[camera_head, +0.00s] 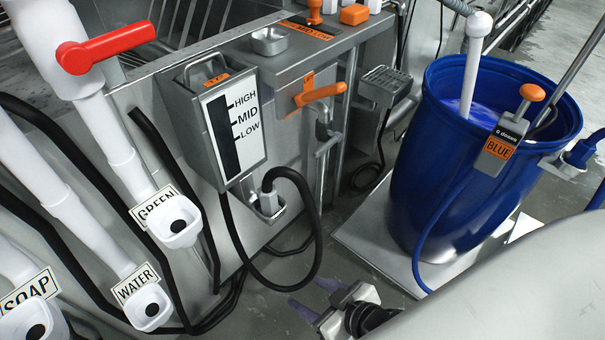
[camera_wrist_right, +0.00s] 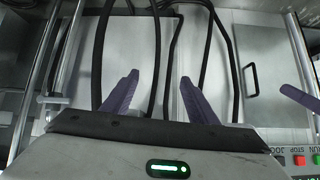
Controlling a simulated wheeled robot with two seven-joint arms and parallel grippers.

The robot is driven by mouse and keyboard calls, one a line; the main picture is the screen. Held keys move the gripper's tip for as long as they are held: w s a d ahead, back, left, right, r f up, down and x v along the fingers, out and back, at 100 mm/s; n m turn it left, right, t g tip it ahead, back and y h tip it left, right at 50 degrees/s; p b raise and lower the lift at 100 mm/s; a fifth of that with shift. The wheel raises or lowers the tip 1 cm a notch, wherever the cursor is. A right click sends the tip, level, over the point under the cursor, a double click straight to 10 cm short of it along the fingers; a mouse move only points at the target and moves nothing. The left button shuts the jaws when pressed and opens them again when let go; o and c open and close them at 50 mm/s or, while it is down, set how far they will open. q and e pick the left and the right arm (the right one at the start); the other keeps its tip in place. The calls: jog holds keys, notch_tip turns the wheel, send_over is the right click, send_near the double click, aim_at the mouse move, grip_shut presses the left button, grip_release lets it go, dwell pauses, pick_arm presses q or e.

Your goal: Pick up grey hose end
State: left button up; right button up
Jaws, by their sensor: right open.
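The grey hose end (camera_head: 269,193) sits in a small metal holder below the HIGH/MID/LOW box, with its black hose (camera_head: 318,225) looping down to the floor. My right gripper (camera_head: 316,298) is low at the bottom of the head view, below and right of the hose end and apart from it. Its two purple fingers are spread with nothing between them. In the right wrist view, the open right gripper (camera_wrist_right: 158,80) faces a grey panel with black hoses behind its fingers; I cannot pick out the hose end there. A purple finger-like piece at that view's right edge may be my left gripper.
A blue barrel (camera_head: 440,160) stands on a white platform (camera_head: 385,262) at the right. GREEN (camera_head: 180,222), WATER (camera_head: 148,305) and SOAP spouts line the left. An orange-handled lever (camera_head: 322,93) juts out right of the HIGH/MID/LOW box (camera_head: 232,120).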

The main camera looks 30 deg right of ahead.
jog(key=w+d+r+n+t+y+p, duration=0.1)
jog(key=w+d+r+t+p, duration=0.15)
jog(key=w+r, duration=0.75)
send_near(274, 196)
jog(key=w+f, duration=0.2)
jog(key=shift+t+y, duration=0.3)
jog(key=shift+t, duration=0.15)
jog(key=x, duration=0.4)
jog(key=shift+a+r, duration=0.2)
jog(key=shift+f+x, duration=0.15)
jog(key=shift+x, duration=1.4)
jog(key=shift+f+x, duration=0.15)
jog(key=shift+x, duration=1.45)
jog(key=shift+s, duration=0.15)
jog(key=shift+c, duration=0.4)
jog(key=c, duration=1.1)
jog(key=shift+r, duration=0.15)
jog(key=shift+c, duration=0.5)
